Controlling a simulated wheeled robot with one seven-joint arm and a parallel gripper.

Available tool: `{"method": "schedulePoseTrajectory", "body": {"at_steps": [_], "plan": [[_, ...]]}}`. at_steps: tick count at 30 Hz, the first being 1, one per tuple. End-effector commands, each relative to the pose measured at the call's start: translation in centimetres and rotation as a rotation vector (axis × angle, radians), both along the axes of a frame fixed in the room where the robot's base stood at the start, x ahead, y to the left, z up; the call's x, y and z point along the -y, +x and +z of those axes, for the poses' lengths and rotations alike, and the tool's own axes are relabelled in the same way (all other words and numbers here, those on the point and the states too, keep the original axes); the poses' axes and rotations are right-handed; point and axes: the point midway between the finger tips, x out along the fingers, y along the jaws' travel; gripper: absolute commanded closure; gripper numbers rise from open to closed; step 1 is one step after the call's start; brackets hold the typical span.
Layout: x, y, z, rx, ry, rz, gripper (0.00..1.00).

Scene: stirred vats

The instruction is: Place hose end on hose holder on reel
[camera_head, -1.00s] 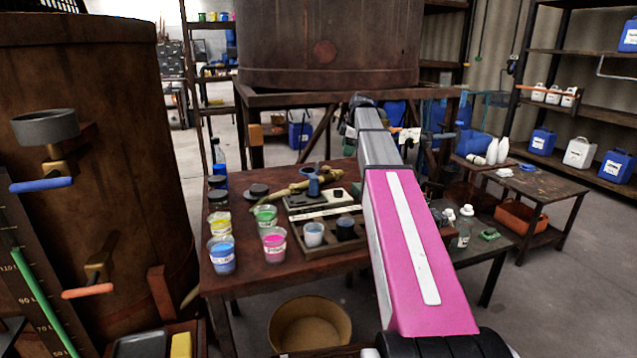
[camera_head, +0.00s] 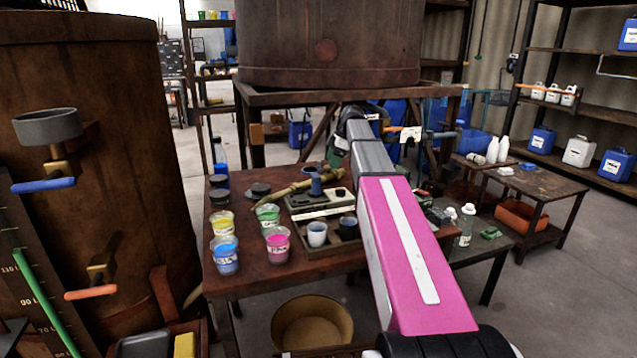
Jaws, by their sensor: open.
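I cannot make out the hose end, the reel or its holder in this view. My arm reaches forward from the bottom right, with a pink link and a grey link, over the right side of the work table (camera_head: 255,292). Its dark far end is below the raised vat (camera_head: 330,45), in front of blue things that are too small to name. My gripper's fingers are hidden beyond the arm, so I cannot see what they touch. An olive, pipe-like piece (camera_head: 290,191) lies on the table, left of my arm.
Several paint cups (camera_head: 225,255) stand at the table's left front. A large brown vat (camera_head: 90,170) with handles fills the left. A yellowish tub (camera_head: 312,323) is on the floor. A low side table (camera_head: 535,180) and shelves stand right, with open floor in front.

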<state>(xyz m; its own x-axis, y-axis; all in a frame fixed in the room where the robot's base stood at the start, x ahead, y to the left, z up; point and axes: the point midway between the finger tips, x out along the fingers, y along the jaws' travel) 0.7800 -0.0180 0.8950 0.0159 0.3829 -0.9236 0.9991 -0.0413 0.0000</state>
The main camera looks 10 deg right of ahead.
Motion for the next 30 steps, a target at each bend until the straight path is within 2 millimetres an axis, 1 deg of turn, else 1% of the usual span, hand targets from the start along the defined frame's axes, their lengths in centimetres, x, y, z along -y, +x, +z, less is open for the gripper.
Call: {"method": "schedulePoseTrajectory", "body": {"at_steps": [4, 9, 16, 17, 18, 20, 21, 22, 26, 27, 30], "plan": [[-1.2, 0.2, -1.9, -0.001, 0.000, 0.002, 0.33], [-1.9, 0.2, -3.7, -0.001, 0.000, 0.000, 0.33], [-2.0, 0.2, -3.8, 0.000, -0.001, 0.000, 0.33], [-2.0, 0.2, -3.8, 0.000, -0.001, 0.000, 0.43], [-2.0, 0.2, -3.8, 0.000, -0.001, 0.000, 0.56], [-1.9, 0.2, -3.8, 0.000, -0.001, 0.000, 0.75], [-1.9, 0.2, -3.8, 0.000, -0.001, 0.000, 0.88], [-1.9, 0.2, -3.8, 0.000, -0.001, 0.000, 0.93], [-1.9, 0.2, -3.8, -0.001, -0.001, -0.001, 0.93], [-1.9, 0.2, -3.8, -0.001, -0.001, -0.001, 0.98], [-1.9, 0.2, -3.8, -0.003, -0.002, -0.001, 0.98]]}}
